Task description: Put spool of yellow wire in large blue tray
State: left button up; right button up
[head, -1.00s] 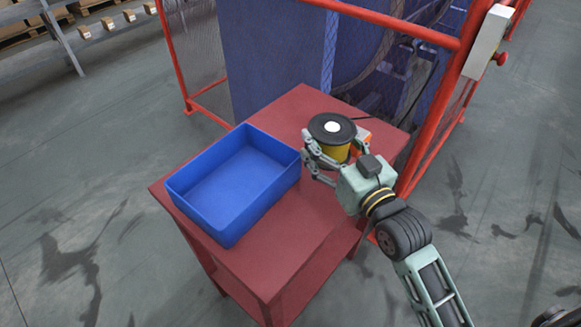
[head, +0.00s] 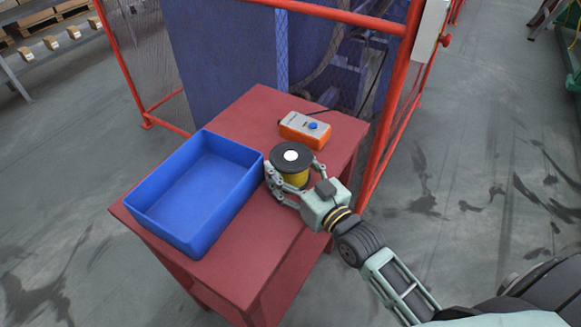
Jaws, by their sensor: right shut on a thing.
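The spool of yellow wire (head: 293,178) has a black top flange with a white centre and stands upright. My right gripper (head: 284,184) is shut on it, with fingers around its sides. The spool is just right of the large blue tray (head: 205,243), near its right wall. I cannot tell whether the spool touches the table or hangs a little above it. The tray is empty and sits on the red table (head: 262,262). My left gripper is not in view.
An orange and grey box with a blue button (head: 305,128) lies on the table behind the spool, with a cable running back. A red-framed mesh fence (head: 395,105) stands behind and right of the table. The table's front right part is bare.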

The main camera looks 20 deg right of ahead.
jog(key=shift+r, duration=0.1)
jog(key=o, duration=1.2)
jog(key=shift+f, duration=0.25)
jog(key=o, duration=0.5)
jog(key=shift+r, duration=0.1)
jog(key=shift+c, duration=0.2)
